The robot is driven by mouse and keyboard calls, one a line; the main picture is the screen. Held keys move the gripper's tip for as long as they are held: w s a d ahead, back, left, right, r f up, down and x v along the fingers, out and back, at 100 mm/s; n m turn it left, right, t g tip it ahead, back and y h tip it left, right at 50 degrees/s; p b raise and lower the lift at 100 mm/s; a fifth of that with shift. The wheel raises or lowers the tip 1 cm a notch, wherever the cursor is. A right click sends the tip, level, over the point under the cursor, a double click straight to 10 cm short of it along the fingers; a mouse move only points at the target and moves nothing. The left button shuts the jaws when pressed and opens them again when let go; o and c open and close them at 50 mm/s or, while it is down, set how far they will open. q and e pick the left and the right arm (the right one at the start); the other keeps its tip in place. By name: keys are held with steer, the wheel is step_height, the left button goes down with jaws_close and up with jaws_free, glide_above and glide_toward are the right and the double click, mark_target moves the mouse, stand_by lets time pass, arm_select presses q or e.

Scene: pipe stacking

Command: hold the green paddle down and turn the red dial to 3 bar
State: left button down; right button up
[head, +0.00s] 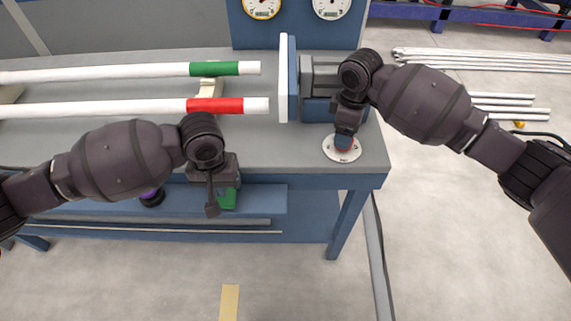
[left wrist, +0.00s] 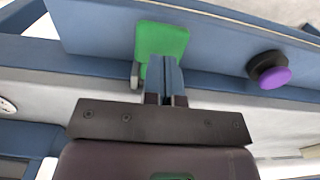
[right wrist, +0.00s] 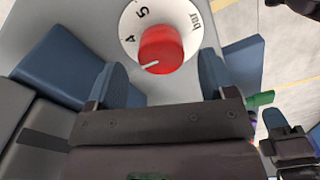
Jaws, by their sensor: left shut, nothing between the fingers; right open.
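The green paddle (head: 228,199) sits on the front of the blue bench shelf, partly hidden by my left gripper (head: 212,210). In the left wrist view the shut fingers (left wrist: 166,82) lie over the lower part of the paddle (left wrist: 162,38); whether they press it is unclear. The red dial (right wrist: 161,48) sits on a round white plate (right wrist: 196,28) marked 4, 5 and bar. Its white line points lower left, away from the 5 and below the 4; no 3 is visible. My right gripper (right wrist: 162,80) is open, one finger on each side of the dial, from above.
A purple knob (left wrist: 274,76) is right of the paddle in the left wrist view. White pipes with a green band (head: 214,69) and a red band (head: 215,105) lie on the bench. A blue and white fixture (head: 288,85) stands beside the dial. Two gauges (head: 262,8) (head: 331,8) are behind.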

steer(key=m, duration=1.3)
steer(key=shift+m, duration=0.4)
steer(key=shift+f, duration=0.1)
steer(key=shift+s+f, duration=0.1)
steer(key=shift+f, duration=1.75)
steer(key=c, duration=0.8)
